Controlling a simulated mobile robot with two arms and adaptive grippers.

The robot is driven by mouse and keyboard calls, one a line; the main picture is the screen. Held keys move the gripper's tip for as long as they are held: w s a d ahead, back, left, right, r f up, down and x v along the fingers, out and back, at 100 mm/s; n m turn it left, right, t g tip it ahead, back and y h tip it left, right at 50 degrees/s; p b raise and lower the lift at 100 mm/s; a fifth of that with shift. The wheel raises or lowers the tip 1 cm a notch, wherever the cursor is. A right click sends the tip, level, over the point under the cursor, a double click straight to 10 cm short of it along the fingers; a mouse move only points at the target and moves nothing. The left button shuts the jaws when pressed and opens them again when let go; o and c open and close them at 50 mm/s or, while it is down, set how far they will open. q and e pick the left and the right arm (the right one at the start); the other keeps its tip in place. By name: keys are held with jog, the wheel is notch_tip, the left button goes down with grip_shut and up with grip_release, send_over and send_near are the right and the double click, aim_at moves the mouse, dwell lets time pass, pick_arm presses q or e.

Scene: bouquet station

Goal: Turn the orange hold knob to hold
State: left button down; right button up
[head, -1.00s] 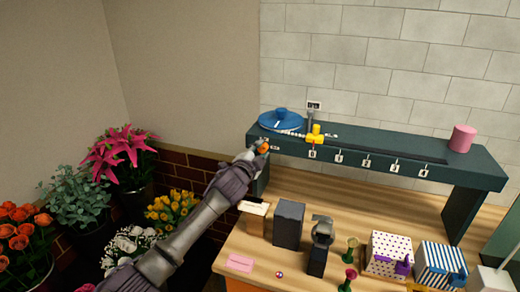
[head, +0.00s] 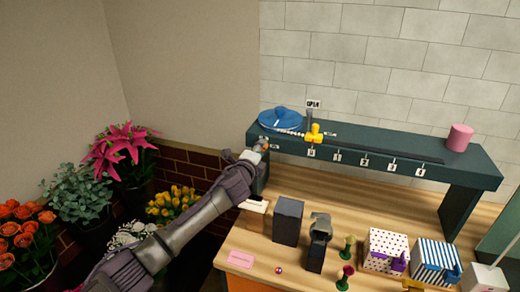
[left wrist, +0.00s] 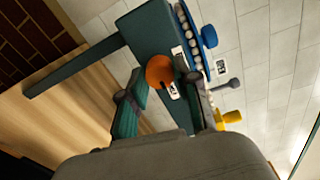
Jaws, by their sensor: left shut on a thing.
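The orange hold knob (head: 264,147) is on the left front end of the dark green shelf (head: 400,166). It shows larger in the left wrist view (left wrist: 159,72), between the two fingers, with a small white label beside it. My left gripper (left wrist: 165,86) is shut on the knob. In the head view my left gripper (head: 258,150) partly covers the knob, and its turn angle cannot be read. My right gripper is not in view.
A blue disc (head: 281,120), a yellow part (head: 314,134) and a pink cylinder (head: 459,137) are on the shelf. Numbered tags hang along its front. Boxes and dark blocks (head: 288,221) stand on the wooden counter below. Flower buckets stand at left.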

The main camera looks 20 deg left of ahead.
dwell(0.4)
pick_arm(q)
jog(key=c, duration=0.8)
grip_release()
jog(key=s, duration=1.2)
jog(key=shift+a+r, duration=0.2)
jog(key=shift+r, duration=0.15)
